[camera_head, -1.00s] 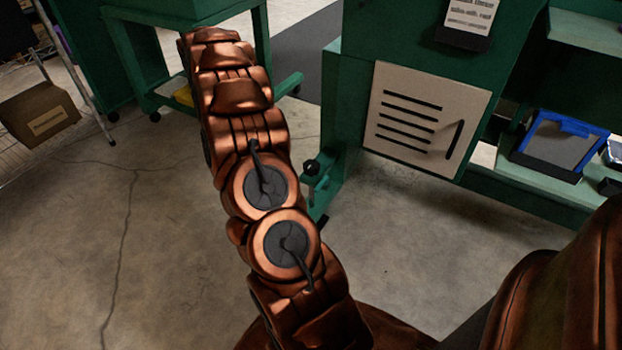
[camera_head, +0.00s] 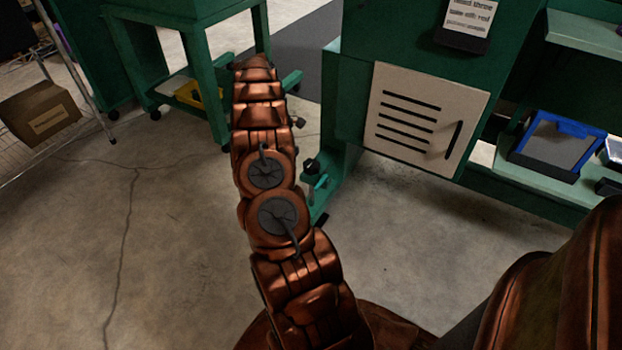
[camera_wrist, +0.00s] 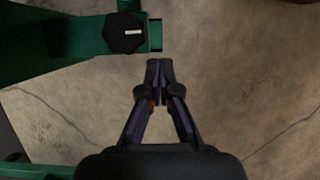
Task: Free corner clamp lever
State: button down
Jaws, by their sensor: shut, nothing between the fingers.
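A green clamp lever (camera_head: 318,186) with a black knob (camera_head: 311,166) sits low at the front left corner of the green cabinet. In the wrist view a black faceted knob (camera_wrist: 125,32) with a small white mark sits on a green arm (camera_wrist: 70,42), with a short green end (camera_wrist: 155,34) to its right. My gripper (camera_wrist: 160,66) is shut and empty, its tips just below that green end in the picture and apart from it. In the head view my arm hides most of the gripper.
The green cabinet has a slotted pale panel (camera_head: 420,122). A green wheeled stand (camera_head: 205,75) is at the back left, and a wire rack with a cardboard box (camera_head: 40,114) is at far left. The concrete floor (camera_head: 180,240) is clear.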

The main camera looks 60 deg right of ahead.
aim_at(321, 183)
jog(key=b+x, duration=0.1)
jog(key=x, duration=0.2)
jog(key=s+b+x, duration=0.1)
jog(key=x, duration=0.3)
jog(key=b+x, duration=0.1)
jog(key=x, duration=0.3)
jog(key=shift+s+r+b, duration=0.35)
jog(key=shift+s+b, duration=0.05)
jog(key=shift+s+r+b, duration=0.15)
jog(key=shift+s+b, duration=0.15)
jog(key=shift+s, duration=0.6)
